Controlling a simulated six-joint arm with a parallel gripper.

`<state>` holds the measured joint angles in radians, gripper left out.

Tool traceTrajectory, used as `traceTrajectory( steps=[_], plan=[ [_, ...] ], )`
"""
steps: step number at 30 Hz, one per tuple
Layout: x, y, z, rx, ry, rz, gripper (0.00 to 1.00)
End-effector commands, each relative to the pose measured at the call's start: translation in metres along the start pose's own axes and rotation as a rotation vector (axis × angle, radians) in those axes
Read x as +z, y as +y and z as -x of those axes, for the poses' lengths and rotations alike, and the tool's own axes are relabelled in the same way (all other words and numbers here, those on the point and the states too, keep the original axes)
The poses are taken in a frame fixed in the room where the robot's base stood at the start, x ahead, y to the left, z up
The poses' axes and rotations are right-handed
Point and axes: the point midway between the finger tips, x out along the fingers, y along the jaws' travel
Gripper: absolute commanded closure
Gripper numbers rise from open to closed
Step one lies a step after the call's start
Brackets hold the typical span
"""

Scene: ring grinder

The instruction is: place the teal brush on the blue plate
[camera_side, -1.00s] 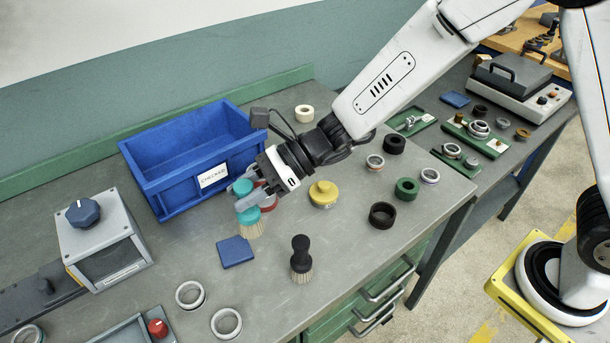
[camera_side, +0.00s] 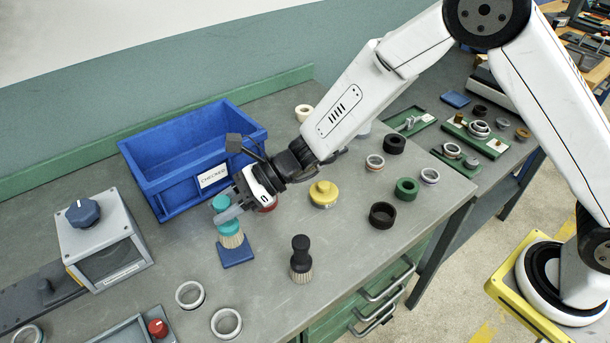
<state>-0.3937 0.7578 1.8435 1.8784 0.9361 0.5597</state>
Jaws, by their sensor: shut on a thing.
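The teal brush (camera_side: 229,228) has a teal handle and pale bristles pointing down. My gripper (camera_side: 226,212) is shut on its handle and holds it upright. The blue plate (camera_side: 238,254) is a small flat square on the grey bench, in front of the blue bin. The brush's bristles overlap the back part of the plate in this view. I cannot tell whether they touch it or hang just above it.
A blue bin (camera_side: 160,188) marked "CHECKED" stands behind the gripper. A black brush (camera_side: 301,260) stands right of the plate. A yellow-topped part (camera_side: 323,194) and a partly hidden red part (camera_side: 267,205) lie to the right. Grey rings (camera_side: 190,295) lie in front.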

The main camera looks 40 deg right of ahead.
Motion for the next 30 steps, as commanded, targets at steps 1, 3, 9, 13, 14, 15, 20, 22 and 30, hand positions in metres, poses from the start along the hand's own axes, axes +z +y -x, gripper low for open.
traceTrajectory(
  steps=[1, 3, 9, 13, 14, 15, 20, 22, 30],
  plan=[
    [-0.002, -0.002, -0.003, 0.000, 0.000, 0.000, 1.00],
    [-0.009, -0.002, -0.006, 0.001, 0.001, -0.002, 1.00],
    [-0.026, -0.002, -0.013, 0.000, -0.001, -0.001, 1.00],
    [-0.030, -0.002, -0.014, 0.000, -0.001, 0.001, 1.00],
    [-0.030, -0.002, -0.014, 0.000, -0.001, 0.001, 1.00],
    [-0.030, -0.002, -0.014, 0.000, -0.001, 0.001, 1.00],
    [-0.030, -0.002, -0.014, 0.000, -0.001, 0.001, 1.00],
    [-0.031, -0.002, -0.014, 0.000, -0.001, 0.000, 1.00],
    [-0.032, -0.002, -0.015, -0.001, -0.001, 0.000, 0.25]
  ],
)
